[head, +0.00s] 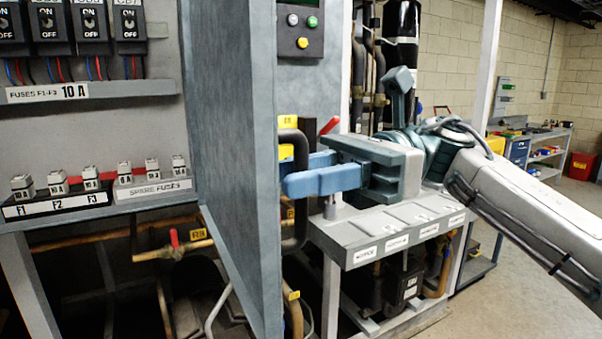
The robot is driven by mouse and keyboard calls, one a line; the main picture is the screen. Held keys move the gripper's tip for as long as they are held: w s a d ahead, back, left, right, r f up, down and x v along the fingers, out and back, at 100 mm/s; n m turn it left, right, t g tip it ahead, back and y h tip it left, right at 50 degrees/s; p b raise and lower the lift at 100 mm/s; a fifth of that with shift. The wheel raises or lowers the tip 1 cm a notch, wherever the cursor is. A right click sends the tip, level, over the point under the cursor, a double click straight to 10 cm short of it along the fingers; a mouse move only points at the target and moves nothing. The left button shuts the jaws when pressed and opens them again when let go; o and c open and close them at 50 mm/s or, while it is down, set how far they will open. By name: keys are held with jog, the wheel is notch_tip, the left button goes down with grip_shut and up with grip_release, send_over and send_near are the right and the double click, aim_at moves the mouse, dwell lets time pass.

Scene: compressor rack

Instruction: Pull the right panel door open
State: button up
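The grey panel door (235,150) stands open in the middle of the head view, swung out toward me and seen at a steep angle. A dark curved bar handle (294,232) shows at its near edge, on the right side. My gripper (300,178) comes in from the right with its blue fingers at the handle, one in front and one behind. The fingers look closed around the bar, and they hide its middle part. The door's outer face is mostly turned away from view.
Left of the door is the open panel with breakers (88,22), labelled fuses (57,182) and a spare fuse rail (155,188). A grey shelf (345,257) and pipes stand right of the door, below my gripper. Open floor (530,270) lies at the far right.

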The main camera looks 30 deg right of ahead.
jog(key=d, duration=1.4)
jog(key=shift+a, duration=0.1)
